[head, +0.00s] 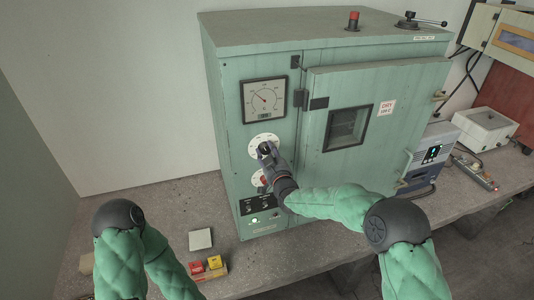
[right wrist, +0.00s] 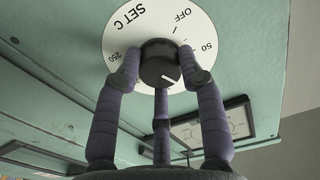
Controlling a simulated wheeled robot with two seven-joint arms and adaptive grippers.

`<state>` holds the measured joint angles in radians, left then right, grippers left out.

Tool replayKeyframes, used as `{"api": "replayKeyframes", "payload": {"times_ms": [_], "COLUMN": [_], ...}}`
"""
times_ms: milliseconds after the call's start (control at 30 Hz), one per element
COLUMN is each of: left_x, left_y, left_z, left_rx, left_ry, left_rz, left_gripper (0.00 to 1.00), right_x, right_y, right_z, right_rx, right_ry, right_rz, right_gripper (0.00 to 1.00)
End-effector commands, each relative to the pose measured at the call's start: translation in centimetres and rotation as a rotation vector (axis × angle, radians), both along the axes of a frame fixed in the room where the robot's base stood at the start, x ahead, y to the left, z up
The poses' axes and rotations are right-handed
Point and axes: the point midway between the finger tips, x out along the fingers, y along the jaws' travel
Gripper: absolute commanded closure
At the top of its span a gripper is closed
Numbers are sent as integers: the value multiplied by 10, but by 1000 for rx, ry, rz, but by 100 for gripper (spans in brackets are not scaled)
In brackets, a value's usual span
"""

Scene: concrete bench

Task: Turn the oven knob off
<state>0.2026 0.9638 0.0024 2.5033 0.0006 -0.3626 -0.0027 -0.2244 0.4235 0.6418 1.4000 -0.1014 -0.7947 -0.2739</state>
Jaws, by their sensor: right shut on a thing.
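The oven (head: 225,95) is a green cabinet on the bench. Its black knob (right wrist: 158,60) sits on a white dial (right wrist: 125,28) marked SET C, OFF, 50 and 250. In the right wrist view the knob's white line points down and slightly right, away from the OFF mark at the top. My right gripper (head: 266,152) is at the dial (head: 258,137) in the head view. Its fingers (right wrist: 162,80) are closed around the knob in the right wrist view. My left gripper is out of view; only part of my left arm shows.
A gauge (head: 264,99) is above the dial. A red knob or button (head: 263,181) and a switch panel (head: 262,201) are below. The oven door (head: 383,85) is shut. Small red and yellow blocks (head: 214,262) and a pale square (head: 201,239) lie on the bench (head: 165,205).

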Motion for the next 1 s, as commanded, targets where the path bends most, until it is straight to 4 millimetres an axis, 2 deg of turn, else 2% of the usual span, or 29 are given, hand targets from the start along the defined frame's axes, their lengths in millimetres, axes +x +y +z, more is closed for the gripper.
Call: {"api": "replayKeyframes", "payload": {"times_ms": [33, 567, 1000], "left_x": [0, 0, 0], "left_y": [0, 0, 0], "left_z": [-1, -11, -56], "left_rx": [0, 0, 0], "left_ry": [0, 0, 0], "left_rz": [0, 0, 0], "left_gripper": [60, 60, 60], "right_x": [-1, -2, -1], "right_y": [1, 1, 1], "right_z": [-5, -9, -13], "right_rx": [-3, -64, -387], "right_ry": [9, -6, -110], "right_rz": [2, 4, 4], "right_gripper": [93, 93, 93]}}
